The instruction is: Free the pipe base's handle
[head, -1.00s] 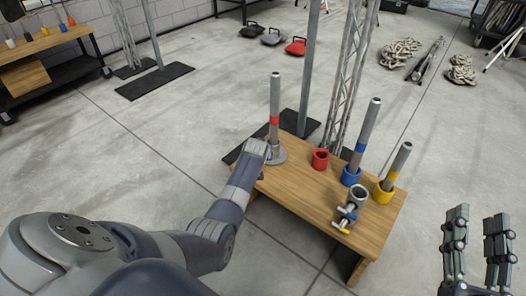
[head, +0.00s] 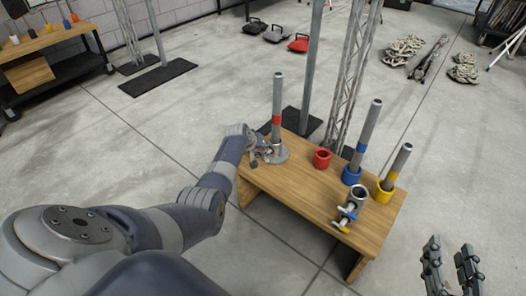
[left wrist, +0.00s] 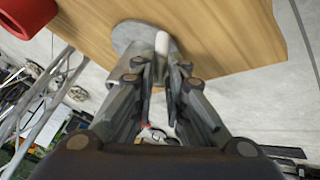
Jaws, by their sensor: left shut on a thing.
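The pipe base is a grey round disc (head: 281,155) at the back left corner of the wooden table, with a grey pipe (head: 277,105) with a red band standing upright on it. In the left wrist view the disc (left wrist: 126,34) lies beyond my fingers. A pale rounded handle (left wrist: 162,43) shows between the fingertips. My left gripper (head: 266,150) is at the base's left side, low over the table, shut on the handle; its fingers (left wrist: 161,72) hide most of it. My right gripper (head: 450,270) is open and empty, right of the table.
The table (head: 290,185) also holds a red collar (head: 322,158), a blue-based pipe (head: 367,130), a yellow-based pipe (head: 398,162) and a clamp-like fitting (head: 348,208). A metal truss (head: 350,70) and a post (head: 310,70) stand behind. The table's front left is clear.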

